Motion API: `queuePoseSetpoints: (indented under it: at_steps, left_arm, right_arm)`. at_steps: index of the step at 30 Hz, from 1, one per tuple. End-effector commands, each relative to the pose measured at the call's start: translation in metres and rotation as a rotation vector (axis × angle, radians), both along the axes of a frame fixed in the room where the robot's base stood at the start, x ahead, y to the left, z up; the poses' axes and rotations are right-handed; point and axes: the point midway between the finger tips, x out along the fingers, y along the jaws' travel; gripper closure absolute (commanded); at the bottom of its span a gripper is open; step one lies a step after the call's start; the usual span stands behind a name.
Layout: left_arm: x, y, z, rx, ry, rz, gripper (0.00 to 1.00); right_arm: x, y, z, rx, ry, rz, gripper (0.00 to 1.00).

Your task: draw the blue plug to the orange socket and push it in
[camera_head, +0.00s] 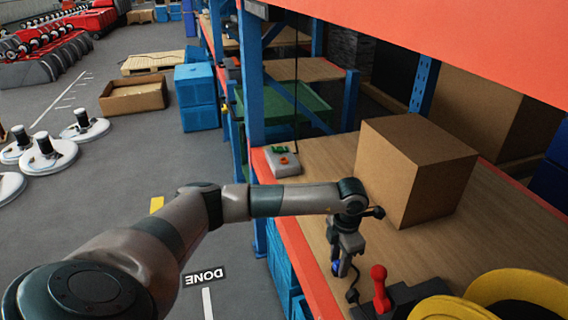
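My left gripper (342,262) points down over the wooden shelf top, between the cardboard box and the shelf's front edge. A small blue piece, which looks like the blue plug (338,268), shows at its fingertips. A dark cable curves down beside it. The fingers hide much of the plug, and whether they press on it cannot be told. The orange socket (285,160) sits on a small grey box (280,167) near the shelf's far front corner, beside a green part. It stands apart from the gripper. My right gripper is out of view.
A large cardboard box (411,185) stands on the wooden shelf (330,180) behind my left wrist. A red-handled black device (380,290) and yellow round parts (515,290) lie near right. A blue upright (251,90) rises beside the grey box.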

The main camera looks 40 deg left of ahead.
Motion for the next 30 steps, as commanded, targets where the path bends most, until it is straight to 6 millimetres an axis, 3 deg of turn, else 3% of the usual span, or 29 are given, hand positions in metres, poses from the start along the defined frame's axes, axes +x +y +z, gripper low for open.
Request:
queuePoseSetpoints:
  at_steps: [2, 6, 30]
  left_arm:
    - [-0.0001, -0.0001, 0.0001, 0.0, 0.0, 0.0, 0.66]
    - [-0.0001, -0.0001, 0.0001, 0.0, 0.0, 0.0, 0.99]
    - [0.0006, 0.0003, 0.0085, 0.0, -0.002, 0.0, 1.0]
  right_arm:
    - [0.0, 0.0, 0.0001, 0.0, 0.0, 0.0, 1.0]
    - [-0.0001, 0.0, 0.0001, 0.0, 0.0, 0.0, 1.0]
    - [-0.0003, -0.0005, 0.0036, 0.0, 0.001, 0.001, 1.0]
